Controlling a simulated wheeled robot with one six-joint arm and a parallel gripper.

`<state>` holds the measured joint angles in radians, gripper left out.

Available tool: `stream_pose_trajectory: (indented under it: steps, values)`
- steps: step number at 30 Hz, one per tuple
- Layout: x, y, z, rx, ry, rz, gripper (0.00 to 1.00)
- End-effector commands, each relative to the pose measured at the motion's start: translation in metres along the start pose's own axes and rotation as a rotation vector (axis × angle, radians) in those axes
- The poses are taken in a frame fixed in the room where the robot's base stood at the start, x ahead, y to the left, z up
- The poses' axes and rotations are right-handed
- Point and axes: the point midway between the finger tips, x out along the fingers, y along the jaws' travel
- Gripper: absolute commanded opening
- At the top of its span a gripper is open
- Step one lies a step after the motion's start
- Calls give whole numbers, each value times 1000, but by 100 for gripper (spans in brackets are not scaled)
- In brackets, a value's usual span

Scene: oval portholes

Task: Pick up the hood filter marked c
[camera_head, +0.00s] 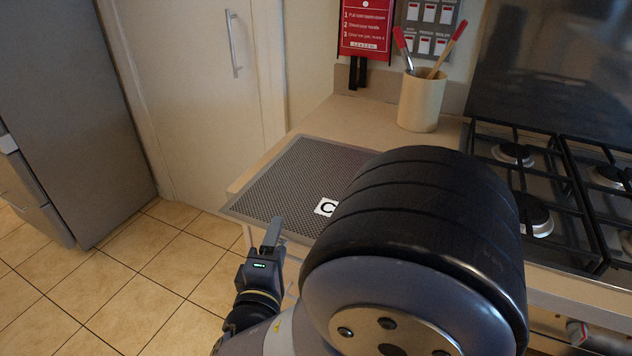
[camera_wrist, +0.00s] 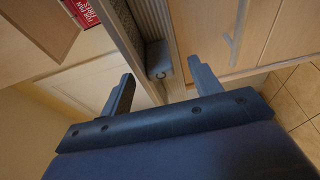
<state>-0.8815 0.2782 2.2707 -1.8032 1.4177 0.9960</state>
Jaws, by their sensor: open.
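The hood filter marked c (camera_head: 300,178) is a flat grey perforated panel with a metal rim. It lies on the counter, its front-left part reaching past the counter edge. Its white tag with a black C (camera_head: 326,207) shows near my arm, which hides the filter's right part. My gripper (camera_head: 272,236) is beside the filter's near edge, apart from it as far as I can tell. A narrow perforated strip ahead there looks like the filter seen nearly edge-on.
The counter (camera_head: 350,118) holds a beige pot (camera_head: 421,100) with red-handled tools at the back. A gas hob (camera_head: 535,190) is on the right. A grey fridge (camera_head: 70,110) stands left. The tiled floor (camera_head: 140,265) is clear in front of the counter.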

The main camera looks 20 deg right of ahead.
Motion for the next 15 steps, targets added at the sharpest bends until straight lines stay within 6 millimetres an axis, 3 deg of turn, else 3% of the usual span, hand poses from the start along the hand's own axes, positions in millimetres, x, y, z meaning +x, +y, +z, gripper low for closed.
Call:
stream_pose_trajectory:
  steps: [7,15]
  values:
    - [29,3,2,1,-5,0,60]
    - [38,2,1,0,-1,0,60]
